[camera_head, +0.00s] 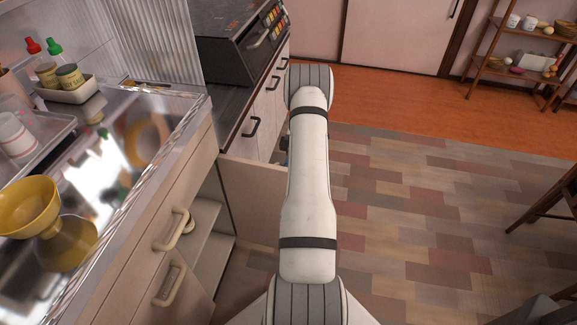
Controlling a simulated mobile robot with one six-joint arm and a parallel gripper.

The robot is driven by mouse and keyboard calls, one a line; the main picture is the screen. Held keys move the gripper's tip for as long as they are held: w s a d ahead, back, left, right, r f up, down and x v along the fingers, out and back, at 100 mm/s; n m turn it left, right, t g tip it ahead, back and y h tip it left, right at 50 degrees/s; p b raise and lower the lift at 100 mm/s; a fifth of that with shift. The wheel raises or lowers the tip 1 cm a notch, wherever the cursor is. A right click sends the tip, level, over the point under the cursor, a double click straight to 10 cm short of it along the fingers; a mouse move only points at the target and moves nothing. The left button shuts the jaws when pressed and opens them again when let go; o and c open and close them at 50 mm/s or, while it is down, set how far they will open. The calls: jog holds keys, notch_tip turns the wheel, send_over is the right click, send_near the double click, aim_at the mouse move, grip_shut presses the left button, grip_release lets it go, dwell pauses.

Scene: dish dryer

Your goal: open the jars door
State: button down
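A pale cabinet door (252,203) under the counter stands swung out into the room, beside my arm. Behind it, an open cabinet shows shelves (203,228). A small pale round thing, possibly a jar, shows partly at the opening behind a drawer handle (172,236). I cannot tell for sure that this is the jars door. My arm reaches forward down the middle of the view. Only a small dark part, perhaps of my gripper (284,151), shows at the arm's left side near the door's far edge. The fingers are hidden, so contact with the door cannot be told.
The steel counter (150,165) at left holds a yellow bowl (28,205), cups and a white tray (68,93) with small jars. A dark oven (240,40) stands beyond. The floor right of my arm is clear up to dark wooden furniture (552,200) and a shelf rack (525,55).

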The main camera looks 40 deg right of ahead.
dwell(0.3)
jog(key=c, duration=1.8)
grip_release()
jog(key=shift+f, duration=0.1)
jog(key=shift+s+d, duration=0.1)
jog(key=shift+d, duration=0.05)
